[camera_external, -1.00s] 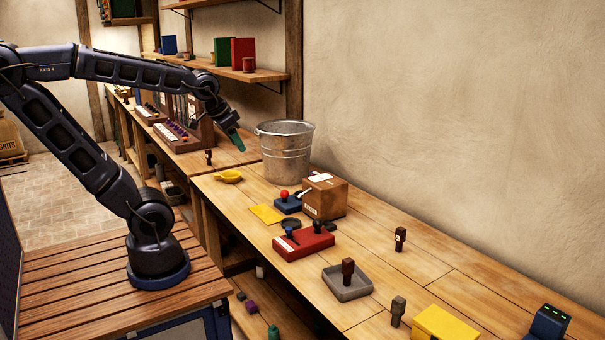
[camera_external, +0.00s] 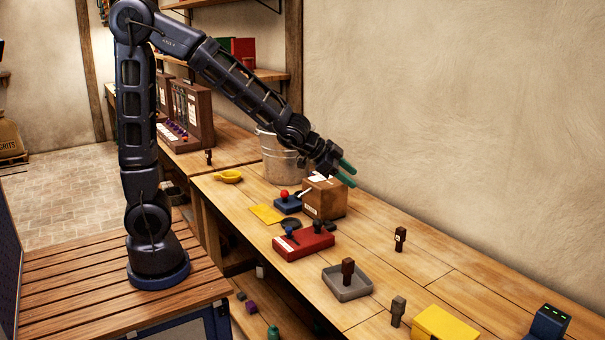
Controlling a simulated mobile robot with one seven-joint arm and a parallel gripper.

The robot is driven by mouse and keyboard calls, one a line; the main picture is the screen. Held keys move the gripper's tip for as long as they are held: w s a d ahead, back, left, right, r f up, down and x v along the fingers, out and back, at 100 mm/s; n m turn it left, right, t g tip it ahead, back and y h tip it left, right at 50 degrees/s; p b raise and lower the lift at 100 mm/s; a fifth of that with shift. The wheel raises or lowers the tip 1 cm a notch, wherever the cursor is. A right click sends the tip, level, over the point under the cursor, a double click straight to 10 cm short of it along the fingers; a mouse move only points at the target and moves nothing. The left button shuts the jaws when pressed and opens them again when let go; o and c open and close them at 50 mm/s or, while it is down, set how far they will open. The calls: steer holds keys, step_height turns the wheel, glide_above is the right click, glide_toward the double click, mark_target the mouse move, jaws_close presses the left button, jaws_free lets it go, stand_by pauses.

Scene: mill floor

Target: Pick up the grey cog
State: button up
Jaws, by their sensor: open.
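A flat dark grey round piece (camera_external: 291,223) lies on the bench between the blue box with a red knob and the red box. It may be the grey cog, but its teeth are too small to tell. A small dark piece (camera_external: 330,227) lies just right of it, its shape unclear. My gripper (camera_external: 349,173) has green fingers spread apart with nothing between them. It hangs in the air over the cardboard box, above and to the right of the round piece in the picture.
A cardboard box (camera_external: 335,199), blue box (camera_external: 287,205) and red box (camera_external: 303,244) crowd the round piece. A metal bucket (camera_external: 280,165) stands behind. A grey tray (camera_external: 345,294) holds a brown block. Yellow sheet (camera_external: 265,213) lies left.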

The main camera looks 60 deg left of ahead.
steer(key=d+f+m+g+h, duration=0.2)
steer(key=d+f+m+h, duration=0.3)
steer(key=d, duration=0.9)
steer(key=m+g+h, duration=0.2)
steer(key=g+h, duration=0.2)
steer(key=g, duration=0.1)
glide_above(399, 299)
steer(key=a, duration=0.3)
step_height(399, 299, down, 9)
steer(key=shift+y, duration=0.3)
steer(key=f, duration=0.6)
steer(key=shift+s+d, duration=0.15)
steer(key=shift+s, duration=0.05)
steer(key=shift+x, duration=2.5)
steer(key=shift+c, duration=0.2)
jaws_close()
